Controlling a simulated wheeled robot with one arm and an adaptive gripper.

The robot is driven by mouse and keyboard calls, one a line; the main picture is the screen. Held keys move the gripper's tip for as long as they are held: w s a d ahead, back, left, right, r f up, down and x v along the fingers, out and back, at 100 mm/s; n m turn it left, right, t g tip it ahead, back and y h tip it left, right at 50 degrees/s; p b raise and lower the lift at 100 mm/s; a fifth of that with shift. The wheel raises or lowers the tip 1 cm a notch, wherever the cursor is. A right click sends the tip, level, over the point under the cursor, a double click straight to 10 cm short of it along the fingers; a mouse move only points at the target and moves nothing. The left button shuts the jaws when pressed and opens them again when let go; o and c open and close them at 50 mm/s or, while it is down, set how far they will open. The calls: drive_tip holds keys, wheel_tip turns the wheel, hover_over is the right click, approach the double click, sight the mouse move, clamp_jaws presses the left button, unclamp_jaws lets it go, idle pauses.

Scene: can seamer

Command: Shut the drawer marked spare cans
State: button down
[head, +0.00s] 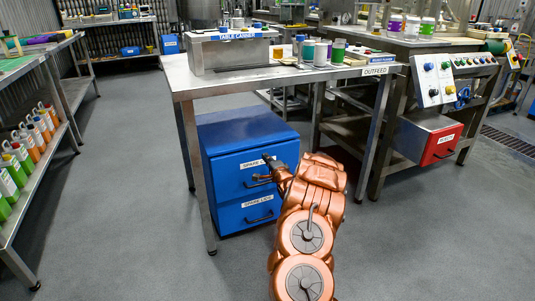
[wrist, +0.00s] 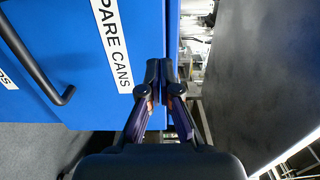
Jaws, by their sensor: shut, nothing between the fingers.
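The blue spare cans drawer (head: 235,168) is the upper of two drawers in a blue cabinet (head: 238,130) under the outfeed table. In the wrist view its front (wrist: 145,30) carries a white label (wrist: 112,45), and its black handle (wrist: 50,85) is at the left. How far it stands out is hard to tell. My gripper (head: 268,158) is shut and empty in front of its upper part. In the wrist view the fingertips (wrist: 160,72) overlap the edge of the front beside the label; I cannot tell whether they touch it.
The spare lids drawer (head: 256,215) is below. The outfeed table (head: 290,76) overhangs the cabinet, with a leg (head: 197,180) at its left. The floor (head: 130,170) at the left is clear.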

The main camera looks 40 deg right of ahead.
drive_tip(key=p+v, duration=0.2)
drive_tip(key=v, duration=0.7)
drive_tip(key=shift+s, duration=0.2)
drive_tip(key=c, duration=1.8)
unclamp_jaws()
drive_tip(key=shift+s+a, duration=0.15)
drive_tip(key=shift+c, duration=0.2)
drive_tip(key=shift+o, duration=0.8)
drive_tip(key=shift+s+f, duration=0.1)
drive_tip(key=shift+f, duration=0.05)
drive_tip(key=o, duration=0.5)
wheel_tip(320, 180, down, 8)
drive_tip(key=w+d+g+b, duration=0.1)
drive_tip(key=d+b, duration=0.1)
drive_tip(key=b, duration=0.1)
drive_tip(key=shift+w+d, duration=0.25)
drive_tip(key=shift+w, duration=0.15)
drive_tip(key=g+b, duration=0.1)
drive_tip(key=b, duration=0.1)
approach(265, 183)
drive_tip(key=x, duration=0.3)
drive_tip(key=shift+y, duration=0.5)
drive_tip(key=shift+b+x, duration=1.1)
drive_tip(key=shift+x, duration=2.65)
drive_tip(key=shift+d, duration=0.15)
drive_tip(key=shift+c, duration=0.2)
